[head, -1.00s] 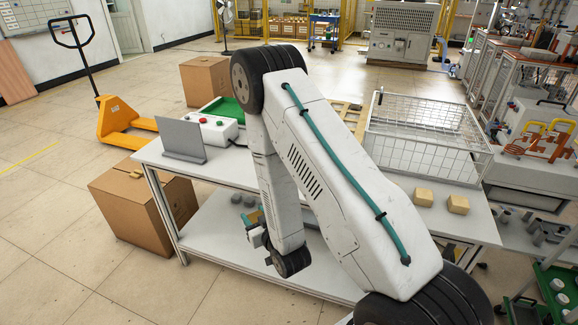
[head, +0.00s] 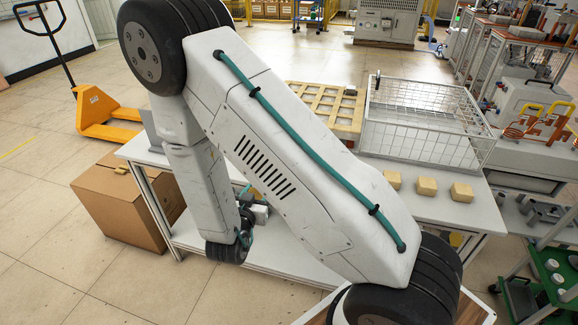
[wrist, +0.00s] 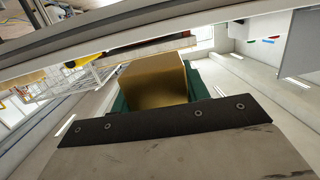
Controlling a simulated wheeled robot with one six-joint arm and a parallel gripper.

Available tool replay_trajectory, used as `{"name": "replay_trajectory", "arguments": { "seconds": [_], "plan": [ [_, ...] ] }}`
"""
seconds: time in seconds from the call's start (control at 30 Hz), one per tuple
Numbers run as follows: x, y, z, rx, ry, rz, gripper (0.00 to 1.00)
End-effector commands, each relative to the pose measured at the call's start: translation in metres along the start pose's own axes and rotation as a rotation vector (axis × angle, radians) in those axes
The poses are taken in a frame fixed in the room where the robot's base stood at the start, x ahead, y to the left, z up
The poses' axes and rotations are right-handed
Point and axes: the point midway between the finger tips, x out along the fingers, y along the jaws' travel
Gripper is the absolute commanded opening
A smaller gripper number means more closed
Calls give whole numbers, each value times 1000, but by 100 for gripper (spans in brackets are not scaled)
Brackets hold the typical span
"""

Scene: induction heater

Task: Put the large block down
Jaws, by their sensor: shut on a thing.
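A large tan block (wrist: 155,84) is in the middle of the wrist view, against the green jaw pads of my gripper (wrist: 160,92). My gripper is shut on it. In the head view my arm hides most of my gripper, and the held block cannot be made out there. The wrist end of my arm hangs low over the left part of the workbench's lower shelf (head: 290,262). I cannot tell how far the block is from any surface.
Three small tan blocks, one of them (head: 427,187), stand on the workbench top before a white wire basket (head: 424,125). A wooden slatted tray (head: 318,103) lies left of the basket. A cardboard box (head: 125,205) stands at the bench's left end. The pale bench edge crosses the wrist view.

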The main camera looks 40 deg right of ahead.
Motion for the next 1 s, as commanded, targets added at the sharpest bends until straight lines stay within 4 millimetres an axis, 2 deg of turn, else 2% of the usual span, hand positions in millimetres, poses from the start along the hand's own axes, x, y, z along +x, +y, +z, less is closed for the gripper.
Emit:
{"name": "replay_trajectory", "arguments": {
  "seconds": [0.17,0.5,0.7,1.0],
  "plan": [
    [11,12,0,11,1,59,0],
    [91,17,-13,13,3,63,0],
    [128,19,-18,11,2,59,0],
    [148,20,-22,10,3,58,0]
  ]
}}
